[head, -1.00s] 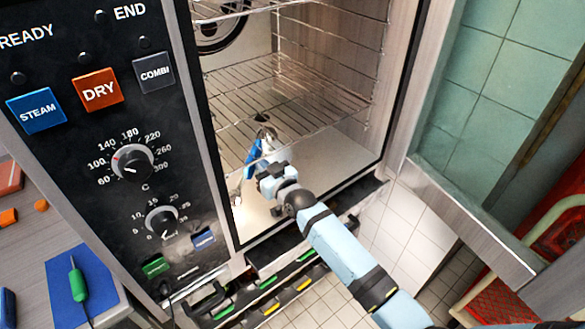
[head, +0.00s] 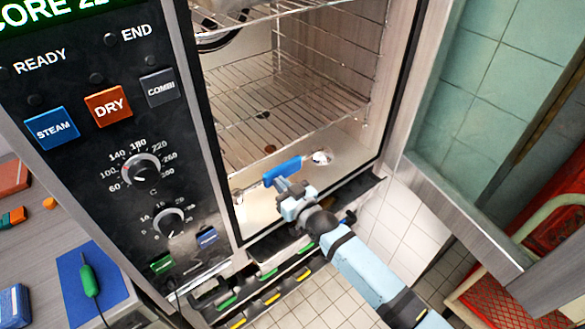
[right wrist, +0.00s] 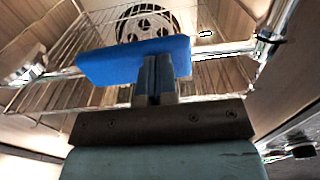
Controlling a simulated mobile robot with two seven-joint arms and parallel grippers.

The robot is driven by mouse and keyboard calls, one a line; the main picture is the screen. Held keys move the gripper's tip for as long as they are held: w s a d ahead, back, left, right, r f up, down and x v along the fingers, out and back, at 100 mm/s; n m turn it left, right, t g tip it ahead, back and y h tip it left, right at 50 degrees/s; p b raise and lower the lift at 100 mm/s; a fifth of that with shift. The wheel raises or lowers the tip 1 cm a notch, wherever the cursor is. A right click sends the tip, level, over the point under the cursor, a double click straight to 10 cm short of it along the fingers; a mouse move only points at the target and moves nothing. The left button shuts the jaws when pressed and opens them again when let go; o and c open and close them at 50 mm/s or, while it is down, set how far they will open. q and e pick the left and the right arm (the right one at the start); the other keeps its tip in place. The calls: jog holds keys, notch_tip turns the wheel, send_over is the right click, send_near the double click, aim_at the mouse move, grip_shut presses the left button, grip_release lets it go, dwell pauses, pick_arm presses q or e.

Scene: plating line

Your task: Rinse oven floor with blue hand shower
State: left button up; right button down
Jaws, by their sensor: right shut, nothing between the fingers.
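The blue hand shower (head: 282,171) is just inside the open oven, low at its front, with its bright metal head (head: 321,157) toward the right. My right gripper (head: 287,188) is shut at the blue handle, with nothing between its fingers. In the right wrist view, the shut fingers (right wrist: 157,72) stand in front of the blue handle (right wrist: 112,62); I cannot tell whether they touch it. The pale oven floor (head: 350,150) shows below the wire rack. A brown spot (head: 270,149) and a dark spot (head: 262,115) show through the rack. My left gripper is out of view.
Wire racks (head: 245,90) span the oven above the shower. The control panel (head: 120,150) is on the left, and the open door (head: 470,215) on the right. A green-handled tool (head: 89,280) lies on a blue mat (head: 70,265) at lower left.

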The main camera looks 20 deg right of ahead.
jog(key=p+v, duration=0.2)
jog(key=v, duration=0.3)
dwell(0.7)
jog(key=s+d+f+g+h, duration=0.1)
jog(key=s+f+g, duration=0.2)
jog(key=s, duration=0.9)
jog(key=s+d+f+m+g+h, duration=0.1)
jog(key=s+d+f+g+h, duration=0.1)
jog(key=s+f, duration=0.5)
jog(key=s+g, duration=0.1)
jog(key=s, duration=0.4)
jog(key=shift+s, duration=0.35)
jog(key=shift+f, duration=0.15)
